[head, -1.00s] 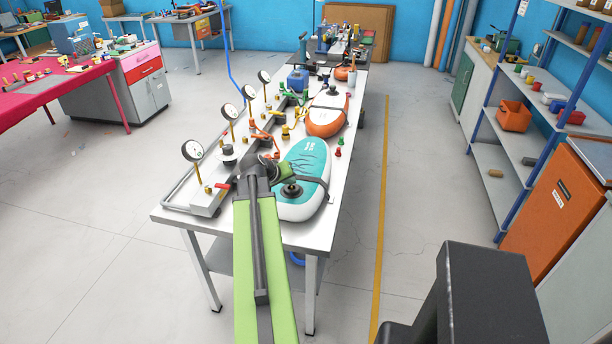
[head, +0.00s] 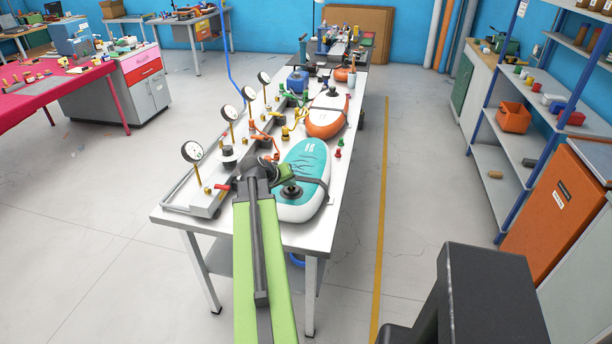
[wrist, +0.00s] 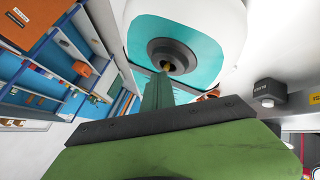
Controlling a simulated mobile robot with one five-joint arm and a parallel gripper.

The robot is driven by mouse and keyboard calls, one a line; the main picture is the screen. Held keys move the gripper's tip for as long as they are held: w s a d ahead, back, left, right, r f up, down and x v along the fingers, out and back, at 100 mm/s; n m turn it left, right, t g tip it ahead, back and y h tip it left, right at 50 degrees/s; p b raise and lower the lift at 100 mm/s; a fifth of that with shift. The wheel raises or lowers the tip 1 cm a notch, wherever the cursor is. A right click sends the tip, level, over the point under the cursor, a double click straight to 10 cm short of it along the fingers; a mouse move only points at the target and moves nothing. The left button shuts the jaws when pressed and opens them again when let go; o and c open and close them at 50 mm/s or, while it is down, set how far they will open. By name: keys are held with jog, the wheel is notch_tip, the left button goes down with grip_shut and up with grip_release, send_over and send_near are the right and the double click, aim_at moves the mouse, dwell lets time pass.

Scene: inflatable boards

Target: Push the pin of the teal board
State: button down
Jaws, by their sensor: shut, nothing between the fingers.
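The teal board (head: 314,160) is a small white-edged inflatable lying on the steel workbench, with a dark strap across it. My green gripper (head: 287,175) is shut and empty just above and beside the valve. In the wrist view its closed fingers (wrist: 160,78) reach toward the pin, and the tips look very near it. I cannot tell whether they touch.
A manifold with several gauges (head: 192,151) and coloured valves runs along the bench's left side. An orange board (head: 326,122) lies behind the teal one. Small red and green pieces (head: 339,148) stand right of the teal board. The floor right of the bench (head: 355,260) is clear.

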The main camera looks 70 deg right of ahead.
jog(key=shift+r+p, duration=0.5)
jog(key=shift+r, duration=0.25)
notch_tip(320, 180, up, 6)
jog(key=p, duration=0.6)
jog(key=shift+w, duration=0.15)
